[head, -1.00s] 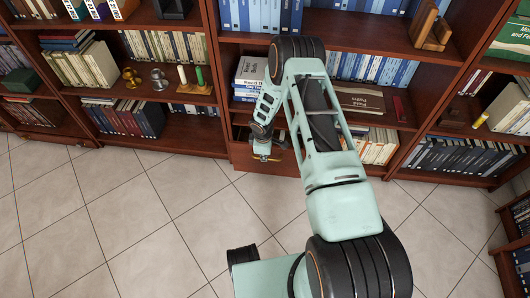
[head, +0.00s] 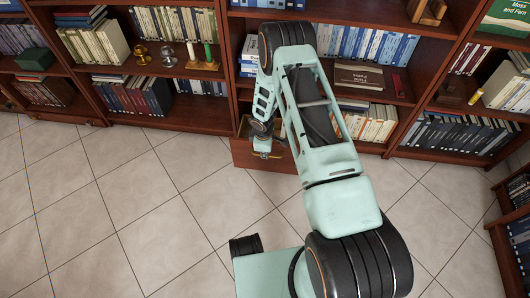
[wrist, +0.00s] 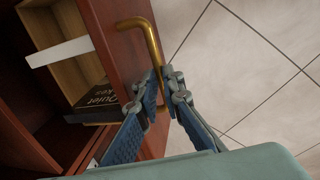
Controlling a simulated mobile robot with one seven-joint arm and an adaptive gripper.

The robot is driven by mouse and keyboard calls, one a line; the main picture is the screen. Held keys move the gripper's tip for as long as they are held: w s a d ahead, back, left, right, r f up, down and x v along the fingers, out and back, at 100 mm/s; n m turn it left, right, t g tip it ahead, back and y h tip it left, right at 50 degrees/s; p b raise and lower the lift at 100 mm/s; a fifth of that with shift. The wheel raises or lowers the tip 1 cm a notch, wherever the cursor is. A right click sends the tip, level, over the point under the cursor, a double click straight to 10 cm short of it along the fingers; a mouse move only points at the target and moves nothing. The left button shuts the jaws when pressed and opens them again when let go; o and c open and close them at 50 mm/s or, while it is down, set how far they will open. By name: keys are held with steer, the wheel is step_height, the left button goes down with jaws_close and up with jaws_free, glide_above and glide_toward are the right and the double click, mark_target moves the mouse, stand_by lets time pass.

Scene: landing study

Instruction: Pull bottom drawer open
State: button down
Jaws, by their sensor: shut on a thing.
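The bottom drawer (head: 284,164) has a red-brown front and stands partly pulled out from the middle bookcase. In the wrist view its front (wrist: 118,50) carries a brass bar handle (wrist: 151,38). Its pale wooden inside shows, with a dark book (wrist: 100,99) and a white strip (wrist: 72,51) in it. My gripper (wrist: 165,84) is shut on the handle, with blue fingers on both sides of the bar. In the head view my gripper (head: 264,153) is at the drawer front, and my arm hides part of the drawer.
Bookcases (head: 184,115) with books and candlesticks line the wall on both sides of the drawer. The tiled floor (head: 140,210) in front is clear. A lower shelf unit (head: 512,215) stands at the right edge.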

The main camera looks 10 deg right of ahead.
steer(key=shift+a, duration=0.1)
steer(key=c, duration=2.3)
jaws_free()
steer(key=r, duration=0.4)
steer(key=s+r, duration=0.1)
steer(key=r, duration=0.3)
steer(key=s+r, duration=0.1)
steer(key=r, duration=0.2)
steer(key=shift+s+a+r, duration=0.1)
steer(key=shift+a+r, duration=0.2)
steer(key=shift+r, duration=0.1)
